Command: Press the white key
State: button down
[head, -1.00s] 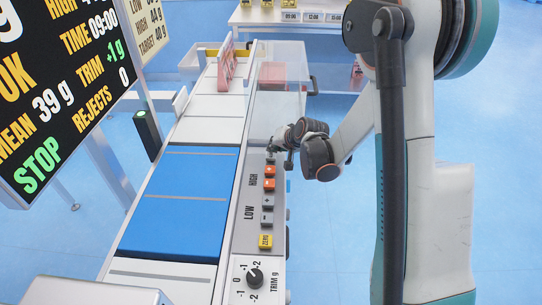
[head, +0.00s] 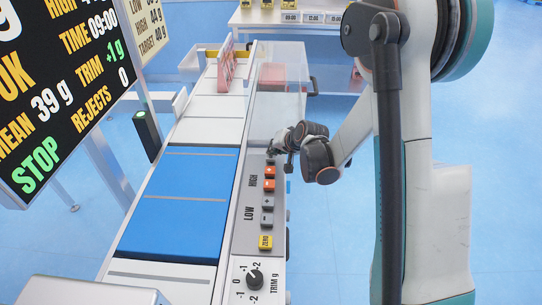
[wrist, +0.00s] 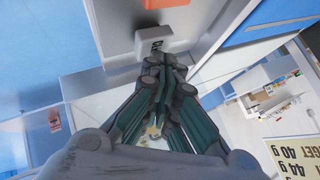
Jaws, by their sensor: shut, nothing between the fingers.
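The white key (wrist: 154,42) stands on the control panel in the wrist view, with a dark mark on its face. My gripper's fingers are together and empty. In the wrist view its fingertips (wrist: 163,65) are close to the white key's near edge; I cannot tell whether they touch it.
Orange keys (head: 269,178), grey keys (head: 267,210) and a yellow ZERO key (head: 265,242) line the panel (head: 247,190) toward the trim knob (head: 255,278). A clear cover (head: 281,90) stands beyond. The blue belt (head: 180,220) runs left. The screen (head: 65,90) reads STOP.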

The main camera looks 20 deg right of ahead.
jog(key=shift+f, duration=0.25)
dwell(0.6)
jog(key=shift+r+p, duration=0.55)
jog(key=shift+r, duration=0.4)
jog(key=shift+r+p, duration=1.55)
jog(key=shift+r, duration=0.95)
